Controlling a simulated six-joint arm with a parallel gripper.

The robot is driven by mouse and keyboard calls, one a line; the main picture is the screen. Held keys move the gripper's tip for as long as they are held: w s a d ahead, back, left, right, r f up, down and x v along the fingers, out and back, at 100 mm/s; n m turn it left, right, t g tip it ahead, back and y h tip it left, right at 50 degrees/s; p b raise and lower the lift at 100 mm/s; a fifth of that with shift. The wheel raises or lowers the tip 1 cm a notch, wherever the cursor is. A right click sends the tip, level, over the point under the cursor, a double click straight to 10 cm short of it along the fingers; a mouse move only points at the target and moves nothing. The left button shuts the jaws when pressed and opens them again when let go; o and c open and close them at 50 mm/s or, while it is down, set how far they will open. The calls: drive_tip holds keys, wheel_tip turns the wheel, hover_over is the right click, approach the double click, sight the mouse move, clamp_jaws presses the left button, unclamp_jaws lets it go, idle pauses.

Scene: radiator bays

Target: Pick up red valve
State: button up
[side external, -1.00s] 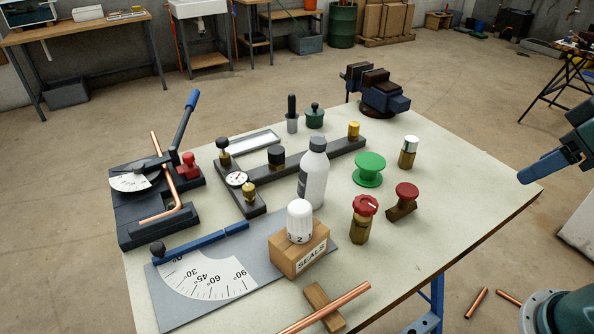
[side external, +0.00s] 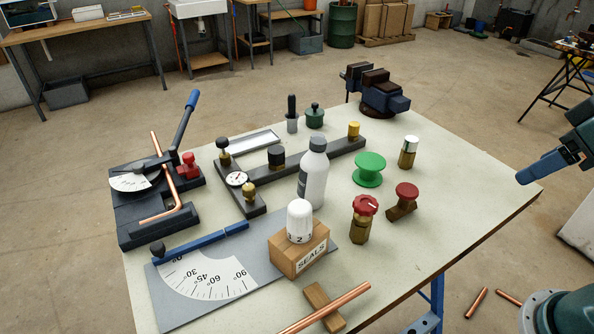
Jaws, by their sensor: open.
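A valve with a red cap carrying a white mark and a brass body (side external: 361,222) stands upright on the table, right of the SEALS box. A second red-topped piece, a plain round red knob on a brown body (side external: 405,200), sits just behind it to the right. I cannot tell from the picture alone which of the two is called the red valve. My gripper (side external: 527,177), with blue fingers, is open and empty at the right edge, beyond the table's right side and well apart from both.
A copper pipe (side external: 325,307) lies in front. The table's right side is clear.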

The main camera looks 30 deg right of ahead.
drive_tip(key=shift+w, duration=0.1)
idle(0.3)
drive_tip(key=m+g+y, duration=0.4)
drive_tip(key=m+g, duration=0.1)
drive_tip(key=m, duration=1.6)
hover_over(360, 215)
drive_tip(key=d, duration=0.5)
wheel_tip(360, 215, down, 8)
drive_tip(key=shift+s+x, duration=0.2)
drive_tip(key=shift+x, duration=4.15)
drive_tip(key=shift+s+d, duration=0.1)
drive_tip(key=shift+x, duration=2.65)
